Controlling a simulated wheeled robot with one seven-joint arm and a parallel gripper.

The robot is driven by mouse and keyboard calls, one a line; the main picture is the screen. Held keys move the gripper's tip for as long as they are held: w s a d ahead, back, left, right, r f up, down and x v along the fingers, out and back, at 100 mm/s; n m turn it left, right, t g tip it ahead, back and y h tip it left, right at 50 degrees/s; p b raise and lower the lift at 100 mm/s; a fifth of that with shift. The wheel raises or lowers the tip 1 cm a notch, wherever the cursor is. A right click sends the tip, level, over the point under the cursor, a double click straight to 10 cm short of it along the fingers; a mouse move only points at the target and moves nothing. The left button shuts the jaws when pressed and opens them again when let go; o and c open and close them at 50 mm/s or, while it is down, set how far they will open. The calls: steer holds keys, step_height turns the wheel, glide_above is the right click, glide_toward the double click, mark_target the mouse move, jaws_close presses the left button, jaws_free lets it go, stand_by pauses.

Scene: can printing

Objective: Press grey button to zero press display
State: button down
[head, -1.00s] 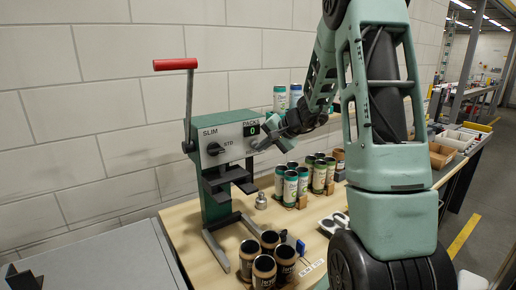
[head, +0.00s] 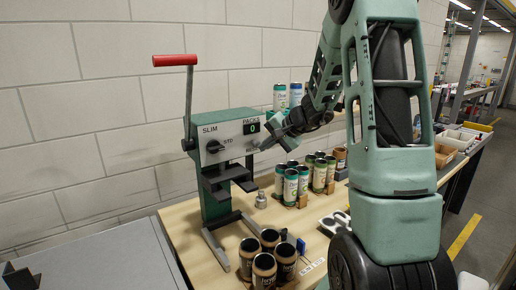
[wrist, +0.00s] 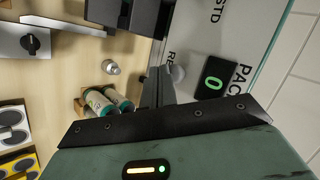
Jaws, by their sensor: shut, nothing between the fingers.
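The green press (head: 215,170) stands on the table with a white front panel and a red-handled lever. Its black display (head: 251,128) reads 0 under the word PACKS; it also shows in the wrist view (wrist: 213,78). The round grey button (wrist: 177,73) sits on the panel beside the display, by partly hidden lettering. My gripper (head: 265,144) is shut and empty, in front of the panel's right end. In the wrist view its fingers (wrist: 157,84) appear just beside the button; I cannot tell whether they touch it. In the head view my gripper hides the button.
A black STD knob (head: 214,147) is on the panel's left. Dark cans (head: 263,267) stand at the table front, and green and white cans (head: 290,186) right of the press. A small metal piece (head: 261,200) stands between. A wall is behind.

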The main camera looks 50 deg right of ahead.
steer(key=shift+s+a, duration=0.1)
steer(key=shift+s, duration=0.2)
steer(key=s+b, duration=0.1)
steer(key=s, duration=0.1)
steer(key=s+a+b, duration=0.1)
steer(key=s, duration=0.2)
steer(key=shift+a+b, duration=0.1)
steer(key=shift+b, duration=0.2)
stand_by(0.9)
steer(key=s+a+f+n+g+y, duration=0.1)
steer(key=a+n+g, duration=0.15)
steer(key=a, duration=0.65)
steer(key=a+f+n+g+y, duration=0.2)
steer(key=a+n, duration=0.1)
steer(key=a, duration=0.7)
steer(key=s+a+f+n+g+y, duration=0.1)
steer(key=a+n+g, duration=0.15)
steer(key=a, duration=0.65)
steer(key=s+a+f+n+g+h, duration=0.1)
steer(key=s+a+f+n+h, duration=0.1)
steer(key=s+a+n, duration=0.4)
steer(key=s+a+f+n+g+h+b, duration=0.1)
steer(key=s+a+f+n+h, duration=0.1)
steer(key=s+a+n, duration=0.5)
steer(key=s+a+h, duration=0.1)
steer(key=s+a, duration=0.2)
steer(key=s, duration=0.2)
steer(key=shift+s+f+g, duration=0.3)
steer(key=shift+f, duration=0.1)
